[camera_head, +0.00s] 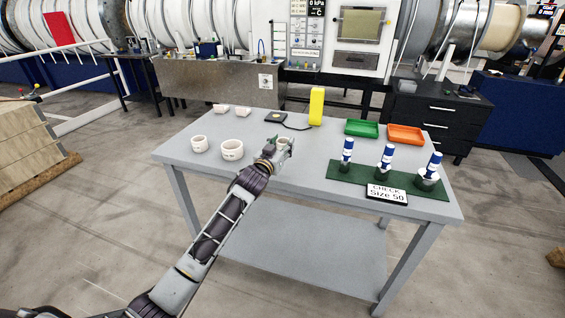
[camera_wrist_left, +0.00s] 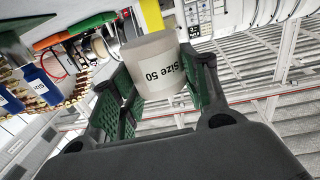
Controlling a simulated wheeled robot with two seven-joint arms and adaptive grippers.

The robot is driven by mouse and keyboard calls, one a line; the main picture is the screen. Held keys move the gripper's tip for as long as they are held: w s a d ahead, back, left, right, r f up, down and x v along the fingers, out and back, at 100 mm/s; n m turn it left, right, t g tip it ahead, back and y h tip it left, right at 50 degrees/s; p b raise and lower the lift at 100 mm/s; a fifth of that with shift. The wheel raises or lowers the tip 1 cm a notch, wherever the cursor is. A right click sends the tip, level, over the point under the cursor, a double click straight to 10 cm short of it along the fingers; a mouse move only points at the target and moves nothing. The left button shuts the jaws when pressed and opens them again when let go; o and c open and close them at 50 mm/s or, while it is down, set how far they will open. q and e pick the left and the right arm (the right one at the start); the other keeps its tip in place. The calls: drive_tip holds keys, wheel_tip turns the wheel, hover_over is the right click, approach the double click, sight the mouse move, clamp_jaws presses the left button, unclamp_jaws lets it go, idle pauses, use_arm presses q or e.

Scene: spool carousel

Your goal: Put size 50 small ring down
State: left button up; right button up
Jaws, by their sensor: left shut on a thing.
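In the head view the left gripper (camera_head: 281,147) holds the ring (camera_head: 284,140) over the middle of the grey table (camera_head: 300,160). The ring is partly hidden by the fingers there, and its height above the table is hard to tell. My right gripper is not in view.
Two white rings, one smaller (camera_head: 199,144) and one larger (camera_head: 232,150), stand at left. Behind are a yellow block (camera_head: 316,106), green tray (camera_head: 361,128) and orange tray (camera_head: 406,134).

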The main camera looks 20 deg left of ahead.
use_arm(q)
drive_tip(key=shift+f, duration=0.85)
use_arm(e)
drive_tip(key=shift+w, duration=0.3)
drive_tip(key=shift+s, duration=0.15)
use_arm(q)
drive_tip(key=shift+f, duration=0.15)
drive_tip(key=shift+f, duration=0.3)
wheel_tip(320, 180, down, 3)
drive_tip(key=shift+f+b, duration=0.3)
drive_tip(key=shift+f, duration=0.35)
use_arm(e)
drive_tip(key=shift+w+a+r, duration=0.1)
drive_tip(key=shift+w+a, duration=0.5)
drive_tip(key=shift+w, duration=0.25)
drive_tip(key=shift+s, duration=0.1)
